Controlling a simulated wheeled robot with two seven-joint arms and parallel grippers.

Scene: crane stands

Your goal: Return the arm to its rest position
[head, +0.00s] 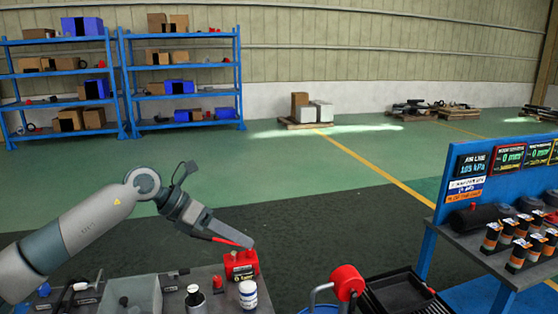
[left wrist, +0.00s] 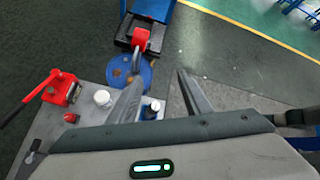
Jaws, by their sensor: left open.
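My left arm (head: 90,228) comes in from the left in the head view, bent at the elbow. Its gripper (head: 250,243) is above the grey bench, near a red jack-like tool (head: 241,265). In the left wrist view the two fingers of the left gripper (left wrist: 158,82) stand apart with nothing held between them. The red tool (left wrist: 60,88) shows there to the left of the fingers, clear of them. My right gripper is in neither view.
A blue stand (head: 432,240) is at the far right. Floor beyond is open.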

